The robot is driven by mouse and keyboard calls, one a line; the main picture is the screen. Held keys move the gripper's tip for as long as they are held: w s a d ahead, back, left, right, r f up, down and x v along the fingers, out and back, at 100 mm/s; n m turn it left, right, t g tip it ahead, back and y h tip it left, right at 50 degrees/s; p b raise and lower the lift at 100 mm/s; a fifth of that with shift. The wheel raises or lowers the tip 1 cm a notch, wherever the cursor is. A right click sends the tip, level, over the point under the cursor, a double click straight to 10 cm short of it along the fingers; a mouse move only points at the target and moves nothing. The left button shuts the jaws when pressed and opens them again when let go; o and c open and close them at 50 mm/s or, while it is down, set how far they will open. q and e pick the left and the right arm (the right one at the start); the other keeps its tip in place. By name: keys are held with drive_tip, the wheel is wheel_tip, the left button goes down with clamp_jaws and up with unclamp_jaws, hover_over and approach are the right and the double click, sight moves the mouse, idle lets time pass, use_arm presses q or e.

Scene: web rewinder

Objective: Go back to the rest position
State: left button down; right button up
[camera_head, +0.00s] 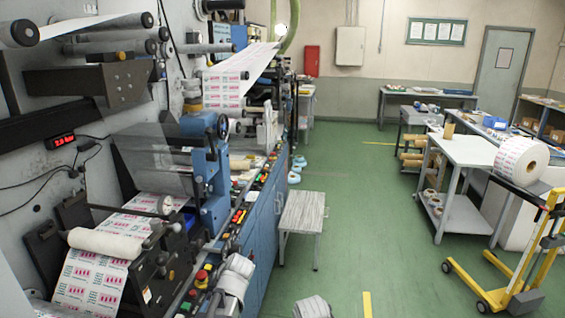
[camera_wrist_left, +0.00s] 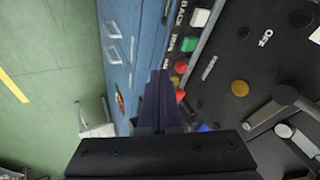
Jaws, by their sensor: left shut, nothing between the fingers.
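My left gripper (camera_wrist_left: 158,78) shows in the left wrist view, its dark fingers together with nothing between them. It is in front of the blue cabinet front (camera_wrist_left: 120,40) of the machine, beside the strip of push buttons (camera_wrist_left: 181,68). I cannot tell whether it touches the machine. In the head view, a pale part of my arm stands low at the machine's front edge; the gripper itself cannot be made out there. My right gripper is not in view.
The web rewinder (camera_head: 205,190) with its printed web (camera_head: 95,275) fills the left. A small grey table (camera_head: 303,212) stands to its right. A yellow lift trolley (camera_head: 520,265) with a paper roll (camera_head: 521,160) and a workbench (camera_head: 470,150) stand at right. Green floor (camera_head: 365,215) is clear between.

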use_arm(q)
drive_tip(key=s+d+f+m+g+h, duration=0.1)
drive_tip(key=s+d+m+g+h, duration=0.1)
drive_tip(key=s+d, duration=0.7)
drive_tip(key=s+d+f+m+g+h, duration=0.2)
drive_tip(key=s+d+m, duration=0.1)
drive_tip(key=s+d, duration=0.5)
drive_tip(key=shift+s+d+f, duration=0.3)
drive_tip(key=shift+s+d, duration=0.1)
drive_tip(key=shift+s, duration=0.75)
idle(1.3)
